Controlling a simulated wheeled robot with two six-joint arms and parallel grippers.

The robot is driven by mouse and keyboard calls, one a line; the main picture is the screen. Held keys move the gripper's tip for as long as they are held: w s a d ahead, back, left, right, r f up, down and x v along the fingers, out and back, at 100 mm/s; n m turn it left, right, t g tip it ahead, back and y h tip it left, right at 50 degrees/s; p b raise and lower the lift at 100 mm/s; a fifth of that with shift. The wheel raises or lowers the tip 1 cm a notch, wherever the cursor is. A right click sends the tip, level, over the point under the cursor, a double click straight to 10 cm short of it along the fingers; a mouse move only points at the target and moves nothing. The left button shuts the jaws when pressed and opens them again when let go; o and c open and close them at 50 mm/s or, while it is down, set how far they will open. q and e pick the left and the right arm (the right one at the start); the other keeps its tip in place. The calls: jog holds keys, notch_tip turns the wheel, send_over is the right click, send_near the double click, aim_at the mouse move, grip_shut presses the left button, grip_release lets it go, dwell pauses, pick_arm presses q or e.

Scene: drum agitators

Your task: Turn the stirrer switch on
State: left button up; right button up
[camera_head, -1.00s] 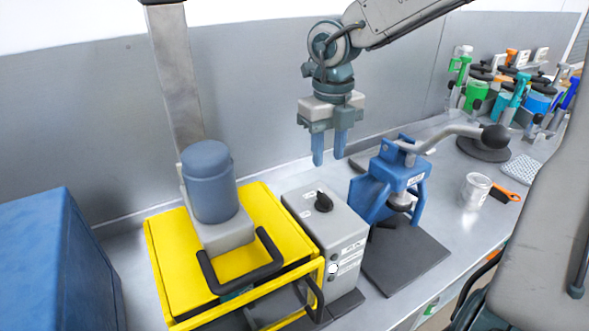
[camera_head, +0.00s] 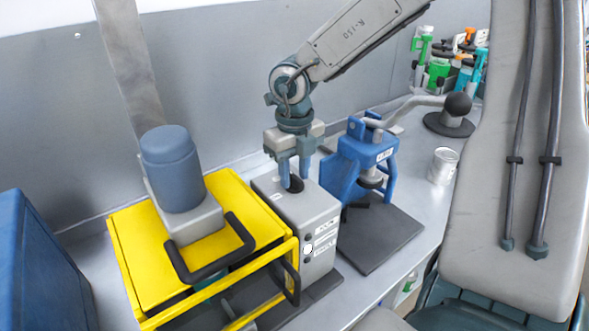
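The switch is a black rotary knob (camera_head: 295,186) on top of a grey control box (camera_head: 300,211). My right gripper (camera_head: 295,181) reaches down over the box from the upper right, with its two blue fingertips at the knob. The fingers are apart, one on each side of the knob, and I cannot tell whether they touch it. They partly hide the knob and its pointer. The stirrer's blue motor (camera_head: 170,170) stands on a grey block over the yellow frame (camera_head: 130,245), left of the box. My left gripper is not in view.
A blue press (camera_head: 346,165) with a long lever stands close to the right of the box on a dark plate (camera_head: 385,240). A metal can (camera_head: 443,165) stands farther right. A large blue block (camera_head: 40,265) is at the left. Coloured tools (camera_head: 440,70) stand at the back right.

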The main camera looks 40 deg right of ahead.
jog(key=shift+a, duration=0.1)
grip_shut()
jog(key=shift+f, duration=0.1)
